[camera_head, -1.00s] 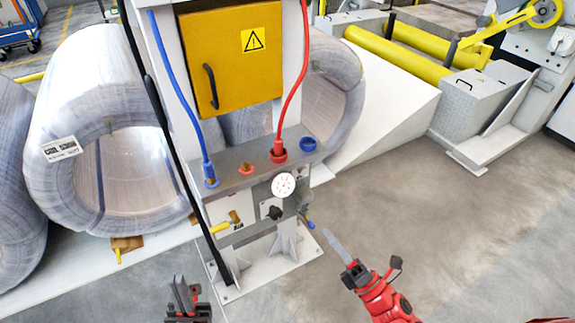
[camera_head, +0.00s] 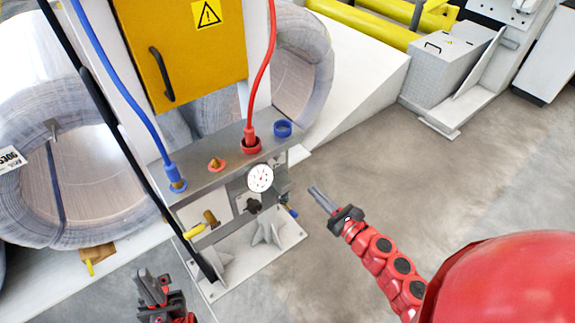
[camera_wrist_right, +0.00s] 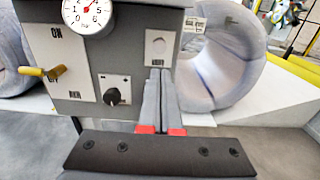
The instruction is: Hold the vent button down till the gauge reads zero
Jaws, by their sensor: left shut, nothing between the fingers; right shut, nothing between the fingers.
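The round white gauge (camera_head: 260,178) is on the front of the grey valve stand. In the right wrist view the gauge (camera_wrist_right: 88,14) is cut off at the top; its red needle points up and right, exact reading unclear. A pale round button (camera_wrist_right: 158,46) sits on a small white plate right of the gauge, likely the vent button; its label is hard to read. My right gripper (camera_head: 314,191) is shut and empty, right of the stand. In the wrist view its fingertips (camera_wrist_right: 160,72) appear just below the plate; contact cannot be told. My left gripper (camera_head: 150,284) is shut and empty, low in front.
A black knob (camera_wrist_right: 115,92) and a yellow-handled lever (camera_head: 195,231) are on the same panel. Blue (camera_head: 108,80) and red (camera_head: 265,70) hoses run to the stand's top. Wire coils (camera_head: 90,150) stand behind. The floor right of the stand is clear.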

